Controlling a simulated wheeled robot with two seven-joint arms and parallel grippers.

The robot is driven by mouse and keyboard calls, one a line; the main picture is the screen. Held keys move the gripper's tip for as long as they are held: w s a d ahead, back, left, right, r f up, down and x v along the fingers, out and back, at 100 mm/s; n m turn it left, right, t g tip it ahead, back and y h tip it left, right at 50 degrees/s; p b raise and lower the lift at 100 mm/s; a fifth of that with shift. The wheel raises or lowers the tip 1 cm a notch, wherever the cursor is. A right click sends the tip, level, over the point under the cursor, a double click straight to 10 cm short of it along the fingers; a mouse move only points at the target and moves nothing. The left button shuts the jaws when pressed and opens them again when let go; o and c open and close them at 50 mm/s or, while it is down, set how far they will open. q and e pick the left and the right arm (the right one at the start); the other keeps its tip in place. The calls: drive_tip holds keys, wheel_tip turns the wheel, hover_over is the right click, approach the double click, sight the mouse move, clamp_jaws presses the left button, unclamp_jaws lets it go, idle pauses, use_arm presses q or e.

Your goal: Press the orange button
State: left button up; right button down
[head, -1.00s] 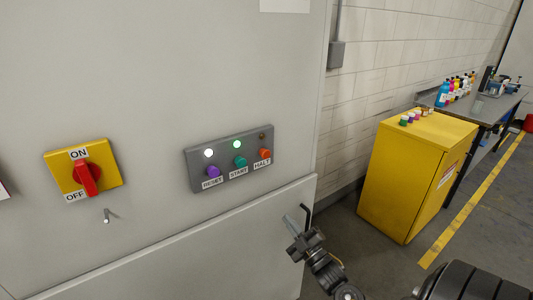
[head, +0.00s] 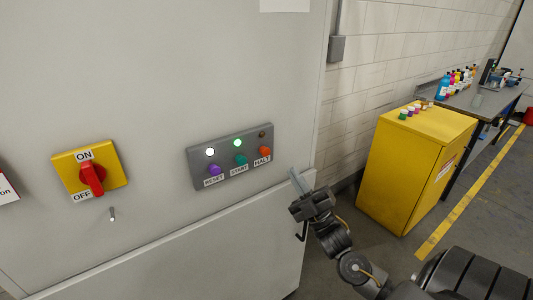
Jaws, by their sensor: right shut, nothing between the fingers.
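The orange button (head: 265,152) sits at the right end of a grey control panel (head: 226,176) on the light grey cabinet front, above the label HALT. A dark indicator lamp is above it. A teal START button (head: 241,159) and a purple RESET button (head: 215,170) sit to its left, each with a lit white or greenish lamp above. My right gripper (head: 297,180) is shut and empty, its fingers pointing up and left, below and right of the orange button and apart from it. My left gripper is not in view.
A yellow plate with a red ON/OFF switch (head: 92,179) is on the cabinet at left. A yellow cabinet (head: 412,175) with small jars on top stands at right. Behind it is a table (head: 479,102) with colored bottles. Floor shows between.

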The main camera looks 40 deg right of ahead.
sight(267, 151)
drive_tip(key=w+b, duration=0.2)
drive_tip(key=w, duration=0.6)
drive_tip(key=shift+w+h, duration=0.3)
drive_tip(key=shift+w+d, duration=0.1)
drive_tip(key=shift+w, duration=0.05)
idle(1.7)
drive_tip(key=shift+w, duration=0.3)
drive_tip(key=shift+w+b, duration=0.6)
drive_tip(key=shift+w, duration=0.2)
idle(1.0)
drive_tip(key=shift+s, duration=0.15)
drive_tip(key=shift+s+p, duration=0.4)
drive_tip(key=shift+s, duration=0.7)
drive_tip(key=shift+s+p, duration=0.7)
drive_tip(key=shift+s, duration=1.8)
